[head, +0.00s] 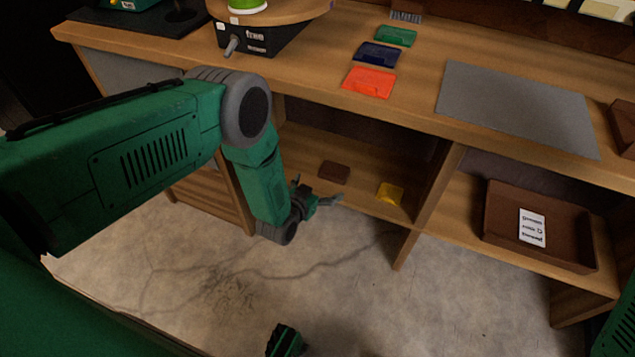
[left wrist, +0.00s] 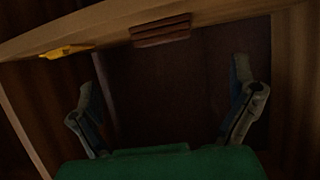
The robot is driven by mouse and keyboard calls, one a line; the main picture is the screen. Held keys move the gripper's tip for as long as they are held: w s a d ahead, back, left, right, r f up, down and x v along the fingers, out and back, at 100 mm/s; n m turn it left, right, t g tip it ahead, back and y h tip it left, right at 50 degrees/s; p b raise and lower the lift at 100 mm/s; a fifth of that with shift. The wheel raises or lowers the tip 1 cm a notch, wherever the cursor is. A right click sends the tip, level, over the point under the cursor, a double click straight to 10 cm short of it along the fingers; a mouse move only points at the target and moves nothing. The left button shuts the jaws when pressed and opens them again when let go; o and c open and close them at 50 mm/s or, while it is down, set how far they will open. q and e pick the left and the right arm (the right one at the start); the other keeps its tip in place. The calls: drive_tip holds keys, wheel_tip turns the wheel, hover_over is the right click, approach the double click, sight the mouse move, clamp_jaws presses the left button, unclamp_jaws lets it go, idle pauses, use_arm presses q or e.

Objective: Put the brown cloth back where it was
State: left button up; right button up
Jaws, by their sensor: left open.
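A small folded brown cloth (head: 334,172) lies on the lower shelf under the counter. It also shows in the left wrist view (left wrist: 160,32) at the top, beyond the fingers. My left gripper (head: 322,195) is at the front edge of that shelf, just in front of the cloth. Its two fingers (left wrist: 163,85) are spread wide with nothing between them, and they look apart from the cloth.
A yellow cloth (head: 390,193) lies right of the brown one on the lower shelf (head: 365,203). Green (head: 396,36), blue (head: 379,54) and orange (head: 369,82) cloths line the counter. A grey mat (head: 515,105) is bare. A brown tray (head: 575,240) stands in the right bay.

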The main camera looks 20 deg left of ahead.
use_arm(q)
drive_tip(key=s+a+r+g, duration=0.2)
drive_tip(key=s+g, duration=0.2)
drive_tip(key=s, duration=0.8)
drive_tip(key=s+a+r+g+y, duration=0.1)
drive_tip(key=s+a+r+g, duration=0.1)
drive_tip(key=s, duration=1)
drive_tip(key=s+a+r+g, duration=0.3)
drive_tip(key=s+g, duration=0.3)
drive_tip(key=s, duration=0.7)
drive_tip(key=shift+r+n+g+y, duration=0.3)
drive_tip(key=shift+r+n+g, duration=0.1)
drive_tip(key=shift+r, duration=0.15)
drive_tip(key=shift+r, duration=0.1)
wheel_tip(320, 180, up, 12)
drive_tip(key=p, duration=1.2)
drive_tip(key=shift+w+f, duration=0.15)
drive_tip(key=shift+f, duration=0.1)
